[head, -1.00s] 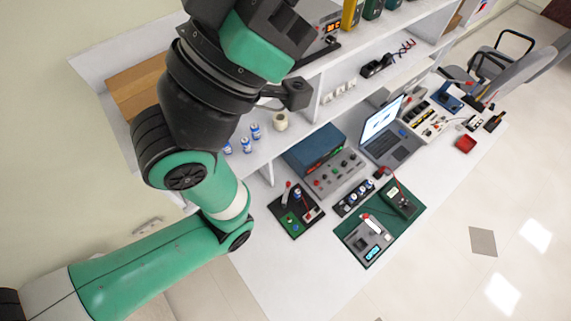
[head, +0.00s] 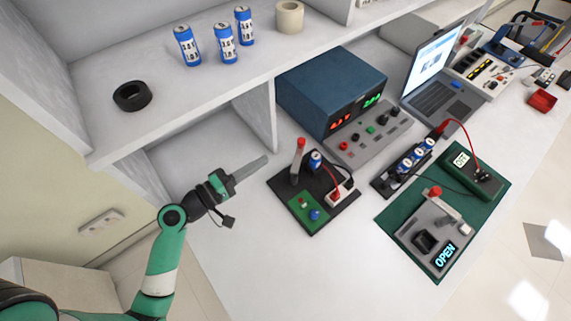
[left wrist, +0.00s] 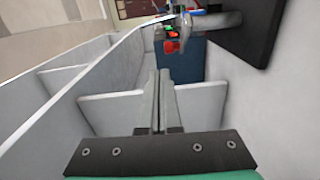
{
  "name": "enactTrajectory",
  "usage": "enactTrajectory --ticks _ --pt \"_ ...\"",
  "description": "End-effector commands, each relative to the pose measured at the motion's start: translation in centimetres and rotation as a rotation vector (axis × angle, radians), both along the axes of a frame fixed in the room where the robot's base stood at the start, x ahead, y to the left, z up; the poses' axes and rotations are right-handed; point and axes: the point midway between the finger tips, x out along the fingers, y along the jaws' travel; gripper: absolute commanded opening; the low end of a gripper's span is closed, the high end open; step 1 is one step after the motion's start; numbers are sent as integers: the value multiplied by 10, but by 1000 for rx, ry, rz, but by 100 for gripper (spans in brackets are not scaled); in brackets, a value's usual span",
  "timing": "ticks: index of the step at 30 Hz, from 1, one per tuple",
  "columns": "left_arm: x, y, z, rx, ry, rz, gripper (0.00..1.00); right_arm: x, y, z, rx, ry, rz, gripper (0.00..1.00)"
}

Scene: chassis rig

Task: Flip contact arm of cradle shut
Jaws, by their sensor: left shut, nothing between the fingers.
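A grey fixture (head: 436,232) on the green mat (head: 398,212) has a lit display reading OPEN, an empty dark recess and a hinged arm with a red knob (head: 434,191), which stands raised. A black board (head: 318,219) nearer my gripper carries an upright pale lever with a red tip (head: 299,148), a blue cell and a small green panel. I cannot tell for sure which is the cradle. My left gripper (head: 263,161) is shut and empty, left of the black board and apart from it. Its closed fingers (left wrist: 158,88) also show in the left wrist view. My right gripper is not in view.
A blue power unit (head: 332,85) with a grey control panel stands behind the boards. A black holder with blue cells (head: 415,156) and a meter (head: 472,175) lie to the right. A shelf divider (head: 254,117) rises behind my gripper. The front white benchtop is clear.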

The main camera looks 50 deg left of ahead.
Motion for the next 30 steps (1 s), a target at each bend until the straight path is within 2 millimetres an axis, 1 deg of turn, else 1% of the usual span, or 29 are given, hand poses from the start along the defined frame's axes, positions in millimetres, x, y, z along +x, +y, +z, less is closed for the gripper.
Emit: enactTrajectory --ticks 1,4,7,11,14,21,24,27,30 --pt "-3 5 -19 -4 6 16 0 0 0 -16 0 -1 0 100" --pt "-4 9 -19 -2 4 27 0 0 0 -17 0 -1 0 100" --pt "-4 10 -16 -1 4 28 0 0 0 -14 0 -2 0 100" --pt "4 9 -17 1 5 25 0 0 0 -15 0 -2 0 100" --pt "18 8 -17 2 3 22 0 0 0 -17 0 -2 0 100" --pt "65 5 -19 3 3 23 0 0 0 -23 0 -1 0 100" --pt "81 5 -19 3 2 25 0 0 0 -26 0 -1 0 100" --pt "91 4 -19 2 3 25 0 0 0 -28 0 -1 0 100" --pt "96 4 -19 1 3 26 0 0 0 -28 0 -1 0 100"
